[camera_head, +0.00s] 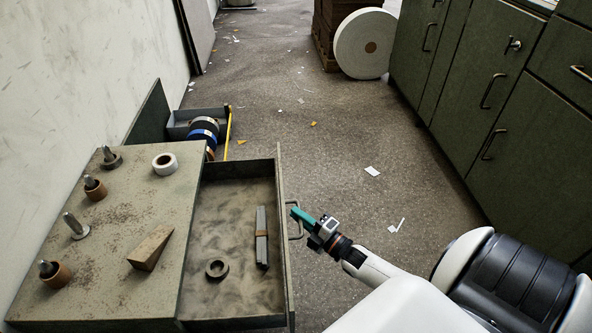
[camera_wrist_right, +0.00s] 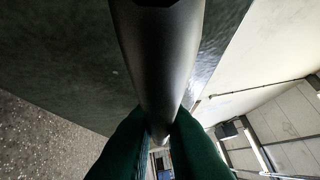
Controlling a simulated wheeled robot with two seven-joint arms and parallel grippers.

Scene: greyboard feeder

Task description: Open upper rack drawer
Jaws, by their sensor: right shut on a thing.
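The upper rack drawer (camera_head: 225,303) is pulled well out to the right of the rack top (camera_head: 120,235). Inside it lie a dark ring (camera_head: 217,268) and a bundle of grey strips (camera_head: 261,240). The drawer's bar handle (camera_head: 296,222) is on its right-hand front. My right gripper (camera_head: 297,213), with green fingers, is at this handle. In the right wrist view the dark handle bar (camera_wrist_right: 158,65) runs down between the two green fingers (camera_wrist_right: 160,145), which are shut on it. My left gripper is not in view.
Several stamp-like tools, a white tape roll (camera_head: 165,163) and a wooden wedge (camera_head: 152,248) stand on the rack top. Behind is an open tray (camera_head: 180,115) with rolls. Green cabinets (camera_head: 500,110) line the right. The floor (camera_head: 340,150) between is clear but for paper scraps.

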